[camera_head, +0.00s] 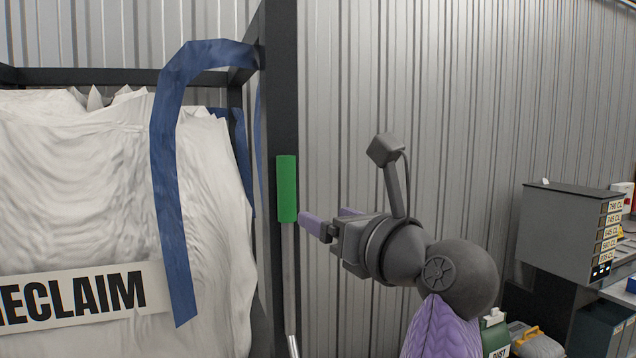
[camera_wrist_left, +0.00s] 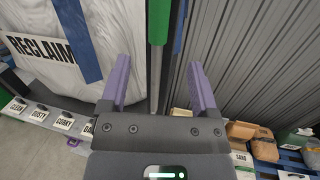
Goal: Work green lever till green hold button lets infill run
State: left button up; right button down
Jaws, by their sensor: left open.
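The green lever (camera_head: 287,188) has a green grip on a pale metal rod, standing upright along a dark post. In the left wrist view the green grip (camera_wrist_left: 158,22) shows at the top, with its rod running down between my fingers. My left gripper (camera_head: 323,214) is open and empty, its purple fingers pointing at the lower end of the grip. The wrist view shows both fingers (camera_wrist_left: 159,72) apart, one each side of the lever's line; I cannot tell that they touch it. I see no green hold button. My right gripper is not in view.
A white bulk bag (camera_head: 110,200) labelled RECLAIM hangs by blue straps (camera_head: 168,170) in a dark frame (camera_head: 283,80), left of the lever. A ribbed metal wall (camera_head: 460,90) stands behind. A grey cabinet (camera_head: 560,225) with number labels is at right.

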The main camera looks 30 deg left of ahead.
aim_at(292, 199)
pick_arm(q)
jog(key=shift+n+h, duration=0.3)
jog(key=p+x, duration=0.1)
jog(key=x, duration=0.2)
jog(key=p+x, duration=0.1)
jog(key=x, duration=0.2)
jog(key=r+x, duration=0.1)
jog(key=x, duration=0.2)
jog(key=shift+s+p, duration=0.2)
jog(key=shift+p, duration=0.2)
jog(key=shift+w+a+f, duration=0.2)
jog(key=shift+a, duration=0.25)
grip_shut()
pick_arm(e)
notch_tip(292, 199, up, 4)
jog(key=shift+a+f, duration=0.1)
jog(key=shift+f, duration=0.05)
